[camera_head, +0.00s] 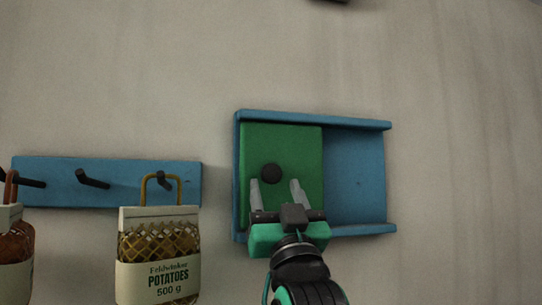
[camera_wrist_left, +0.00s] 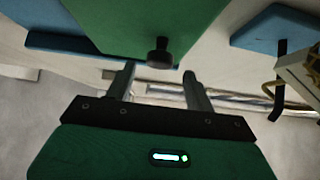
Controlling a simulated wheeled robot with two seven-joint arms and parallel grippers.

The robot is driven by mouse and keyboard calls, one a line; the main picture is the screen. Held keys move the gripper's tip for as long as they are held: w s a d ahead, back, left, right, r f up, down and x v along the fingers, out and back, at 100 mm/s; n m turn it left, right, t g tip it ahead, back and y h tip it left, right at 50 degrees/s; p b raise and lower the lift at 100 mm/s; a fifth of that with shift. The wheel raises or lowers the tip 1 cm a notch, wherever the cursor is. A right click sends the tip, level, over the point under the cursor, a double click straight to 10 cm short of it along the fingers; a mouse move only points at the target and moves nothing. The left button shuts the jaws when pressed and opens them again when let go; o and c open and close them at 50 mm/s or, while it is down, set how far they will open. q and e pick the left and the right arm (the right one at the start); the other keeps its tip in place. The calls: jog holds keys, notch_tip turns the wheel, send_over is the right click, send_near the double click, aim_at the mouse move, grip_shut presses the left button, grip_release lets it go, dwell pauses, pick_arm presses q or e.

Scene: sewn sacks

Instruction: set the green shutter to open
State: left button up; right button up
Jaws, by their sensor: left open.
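The green shutter (camera_head: 295,150) is a flat panel in a blue wall frame (camera_head: 358,180). It covers the left part of the frame, and the right part shows bare blue backing. A dark round knob (camera_head: 271,173) sticks out of the shutter. My left gripper (camera_head: 276,184) is open in front of the shutter's lower half, its fingers pointing up, with the knob just above the left finger. In the left wrist view the knob (camera_wrist_left: 159,53) stands beyond the open fingertips (camera_wrist_left: 158,70) and looks apart from them. My right gripper does not show.
A blue peg rail (camera_head: 110,180) with dark pegs is on the wall to the left. A potato sack (camera_head: 158,250) hangs from one peg by a yellow loop. A brown sack (camera_head: 14,250) hangs at the far left. The wall right of the frame is clear.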

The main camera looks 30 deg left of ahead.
aim_at(273, 174)
pick_arm(q)
jog(key=p+x, duration=0.2)
jog(key=x, duration=0.2)
jog(key=shift+w+r, duration=0.1)
jog(key=shift+r, duration=0.1)
jog(key=shift+w+a+r+p, duration=0.3)
jog(key=shift+a+r+p, duration=0.05)
jog(key=shift+a+p, duration=0.05)
grip_shut()
jog(key=shift+w+f, duration=0.1)
jog(key=shift+w, duration=0.05)
